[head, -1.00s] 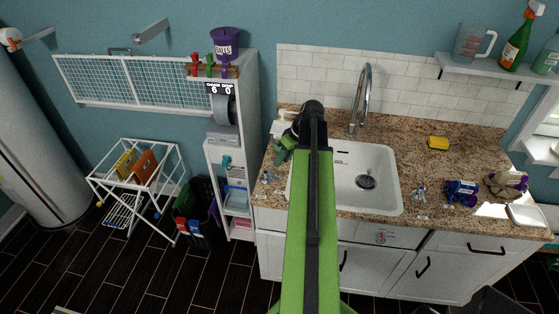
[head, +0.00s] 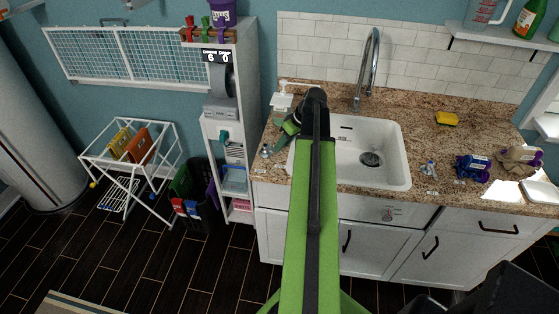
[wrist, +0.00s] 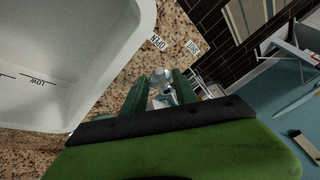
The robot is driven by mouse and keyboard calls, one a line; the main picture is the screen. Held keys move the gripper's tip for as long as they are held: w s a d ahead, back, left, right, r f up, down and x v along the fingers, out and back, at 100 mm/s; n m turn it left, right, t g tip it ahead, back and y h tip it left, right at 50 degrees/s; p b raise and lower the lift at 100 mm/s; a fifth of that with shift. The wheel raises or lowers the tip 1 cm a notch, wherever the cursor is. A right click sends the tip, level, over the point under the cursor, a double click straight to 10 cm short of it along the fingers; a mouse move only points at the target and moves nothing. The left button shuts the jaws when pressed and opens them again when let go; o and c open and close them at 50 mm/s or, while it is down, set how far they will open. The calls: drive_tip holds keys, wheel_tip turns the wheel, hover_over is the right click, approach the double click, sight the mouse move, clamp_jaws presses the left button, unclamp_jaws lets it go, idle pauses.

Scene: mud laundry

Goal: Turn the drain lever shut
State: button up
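A small silver lever (head: 266,151) stands on the granite counter left of the sink. A similar silver lever (head: 429,168) stands right of the sink; I cannot tell from the head view which labels they bear. In the head view my gripper (head: 281,138) points down-left at the lever, partly hidden by my arm.
The white sink (head: 400,180) with its drain (head: 371,159) lies right of my gripper. A soap pump (head: 282,98) and the tall faucet (head: 373,60) stand behind. A yellow sponge (head: 446,119) and blue item (head: 472,168) are on the right counter. A shelf tower (head: 236,125) stands left.

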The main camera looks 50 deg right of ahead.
drive_tip(key=b+x, duration=0.2)
drive_tip(key=x, duration=0.2)
drive_tip(key=shift+f, duration=0.1)
clamp_jaws()
idle(1.4)
